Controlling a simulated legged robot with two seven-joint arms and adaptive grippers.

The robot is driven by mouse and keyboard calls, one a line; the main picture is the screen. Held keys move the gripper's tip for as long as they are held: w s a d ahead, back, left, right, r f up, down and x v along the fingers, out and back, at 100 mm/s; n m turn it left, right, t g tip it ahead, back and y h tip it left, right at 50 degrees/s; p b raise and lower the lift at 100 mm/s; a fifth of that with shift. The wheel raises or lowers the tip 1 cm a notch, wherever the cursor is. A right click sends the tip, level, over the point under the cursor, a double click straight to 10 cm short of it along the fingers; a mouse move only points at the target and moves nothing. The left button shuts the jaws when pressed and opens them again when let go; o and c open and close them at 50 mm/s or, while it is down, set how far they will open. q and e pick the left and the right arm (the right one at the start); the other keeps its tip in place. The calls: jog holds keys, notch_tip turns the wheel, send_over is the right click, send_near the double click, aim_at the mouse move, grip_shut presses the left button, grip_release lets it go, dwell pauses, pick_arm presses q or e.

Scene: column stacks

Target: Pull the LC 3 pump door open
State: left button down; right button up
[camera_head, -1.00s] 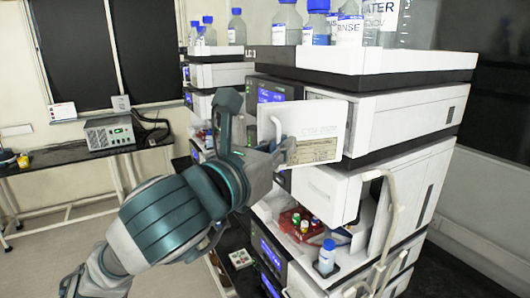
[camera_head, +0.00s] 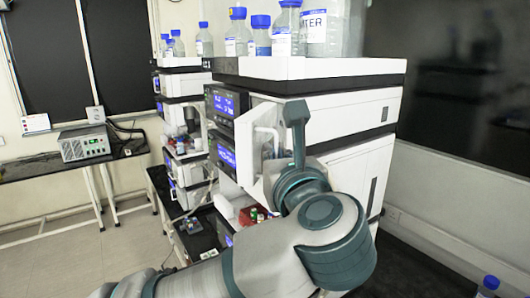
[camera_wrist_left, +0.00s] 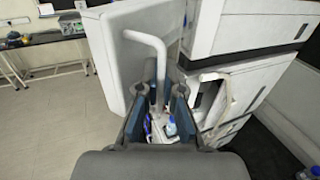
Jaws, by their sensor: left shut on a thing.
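The pump door (camera_head: 259,106) is a pale panel on the front of the upper white unit in the head view. It stands out from the unit, and my arm hides its right part. Its bent white handle (camera_head: 268,133) shows in front of it. In the left wrist view the door (camera_wrist_left: 125,62) fills the upper left, with a gap between it and the unit at right. My left gripper (camera_wrist_left: 156,98) is shut on the handle (camera_wrist_left: 158,50), with its fingers on either side of the lower end. My right gripper is not in view.
Blue-capped bottles (camera_head: 260,35) stand in a tray (camera_head: 300,68) on top of the stack. A second stack (camera_head: 183,85) stands behind at left. A side table (camera_head: 45,170) carries a grey device (camera_head: 85,143). A blue-capped bottle (camera_head: 487,286) stands at lower right. Floor at left is clear.

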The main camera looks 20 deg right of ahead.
pick_arm(q)
jog(key=shift+s+d+f+n+y+p, duration=0.1)
jog(key=shift+s+d+n+y+p, duration=0.15)
jog(key=shift+d+y, duration=0.25)
jog(key=shift+s+d+f+n+y+p, duration=0.1)
jog(key=shift+d+n+y, duration=0.25)
jog(key=shift+d+y, duration=0.1)
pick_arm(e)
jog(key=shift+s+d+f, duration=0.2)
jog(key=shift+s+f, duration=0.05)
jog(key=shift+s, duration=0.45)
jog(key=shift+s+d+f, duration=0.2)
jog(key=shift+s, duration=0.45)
pick_arm(q)
jog(key=c, duration=1.3)
grip_release()
jog(key=shift+a+r, duration=0.1)
jog(key=shift+a, duration=0.1)
jog(key=shift+c, duration=0.2)
jog(key=shift+o, duration=0.2)
jog(key=shift+s+a+r, duration=0.1)
jog(key=shift+s+a, duration=0.1)
jog(key=shift+a, duration=0.05)
jog(key=s, duration=1.1)
jog(key=shift+s, duration=0.4)
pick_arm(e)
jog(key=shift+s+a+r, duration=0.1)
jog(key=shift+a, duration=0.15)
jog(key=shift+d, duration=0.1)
